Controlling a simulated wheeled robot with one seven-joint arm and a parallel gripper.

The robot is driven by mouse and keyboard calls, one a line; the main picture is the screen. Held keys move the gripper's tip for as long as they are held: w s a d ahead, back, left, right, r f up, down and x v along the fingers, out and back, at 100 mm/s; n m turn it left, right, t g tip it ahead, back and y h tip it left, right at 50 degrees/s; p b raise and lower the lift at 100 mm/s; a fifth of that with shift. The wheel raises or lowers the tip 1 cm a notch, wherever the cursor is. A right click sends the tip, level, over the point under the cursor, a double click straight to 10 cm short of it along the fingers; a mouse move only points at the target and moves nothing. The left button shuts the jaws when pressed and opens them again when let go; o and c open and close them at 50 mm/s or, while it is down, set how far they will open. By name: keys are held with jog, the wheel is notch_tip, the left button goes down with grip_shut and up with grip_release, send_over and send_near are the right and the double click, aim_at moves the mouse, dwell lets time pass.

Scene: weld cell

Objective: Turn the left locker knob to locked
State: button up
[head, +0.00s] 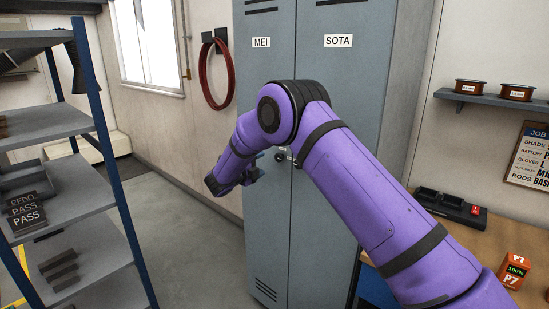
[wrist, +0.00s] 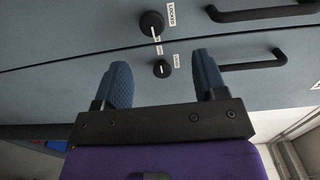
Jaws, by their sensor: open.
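Two grey locker doors stand ahead, the left one labelled MEI (head: 261,42) and the right one SOTA (head: 338,41). The wrist view is turned on its side. Near its top is the left locker knob (wrist: 151,22), round and black with a white pointer line. A LOCKED label (wrist: 172,13) sits to its right; the pointer is directed down the picture, away from that label. A second knob (wrist: 161,69) sits across the door seam. My gripper (wrist: 163,76) is open and empty, its blue fingers apart and below the left knob. In the head view my arm partly hides the knob area.
Black door handles (wrist: 262,12) lie beside the knobs. A blue-framed shelf rack (head: 108,150) stands at left, and a workbench (head: 500,235) at right. A red hose (head: 209,85) hangs on the wall. Floor between rack and locker is clear.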

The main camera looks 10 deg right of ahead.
aim_at(278, 158)
jog(key=shift+m+g+h, duration=0.3)
jog(key=shift+h, duration=0.1)
jog(key=x, duration=0.3)
jog(key=f+x, duration=0.1)
jog(key=x, duration=0.6)
jog(key=shift+w+d+f, duration=0.2)
jog(key=shift+w, duration=0.05)
jog(key=shift+c, duration=0.4)
jog(key=c, duration=0.8)
jog(key=shift+c, duration=0.2)
